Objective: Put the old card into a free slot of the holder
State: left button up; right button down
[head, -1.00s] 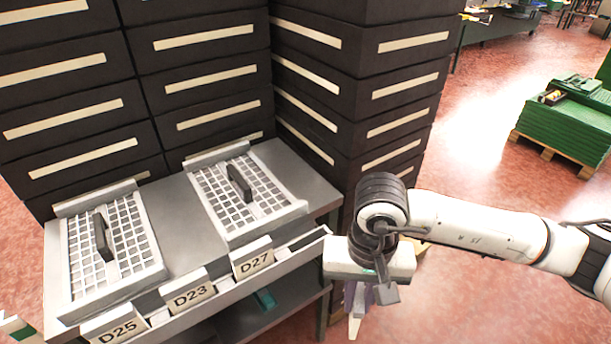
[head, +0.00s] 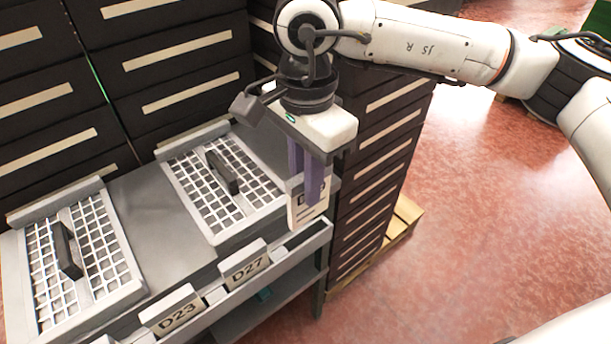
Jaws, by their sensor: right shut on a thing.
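My right gripper (head: 306,192) points down with its purple fingers shut on the old card (head: 308,214). The card is white and upright, with dark print partly hidden by the fingers. It hangs just above or at the right end of the holder (head: 232,310), a pale rail along the table's front edge; I cannot tell whether its lower edge is inside. Cards D27 (head: 246,265) and D23 (head: 173,316) stand in the holder. A dark free slot (head: 302,236) shows right of D27, near the held card. My left gripper is not in view.
Two white grid trays with dark handles, the right one (head: 215,228) and the left one (head: 40,235), lie on the grey table (head: 165,225) behind the holder. Dark drawer stacks (head: 372,180) stand behind and to the right. A wooden pallet (head: 407,215) lies on the red floor.

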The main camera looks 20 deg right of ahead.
aim_at(306, 217)
jog(key=shift+f+b, duration=0.55)
jog(key=shift+f, duration=0.75)
jog(key=shift+f+b, duration=0.55)
jog(key=shift+f, duration=0.4)
jog(key=shift+f+b, duration=0.85)
jog(key=shift+f, duration=0.05)
notch_tip(306, 217, down, 2)
jog(key=shift+f+b, duration=0.1)
jog(key=shift+b, duration=0.95)
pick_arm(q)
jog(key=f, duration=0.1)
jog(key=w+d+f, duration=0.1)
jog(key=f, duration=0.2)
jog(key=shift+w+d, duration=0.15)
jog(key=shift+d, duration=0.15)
pick_arm(e)
jog(key=shift+f, duration=0.25)
jog(key=c, duration=1.6)
grip_release()
jog(key=shift+c, duration=0.2)
jog(key=shift+r, duration=0.1)
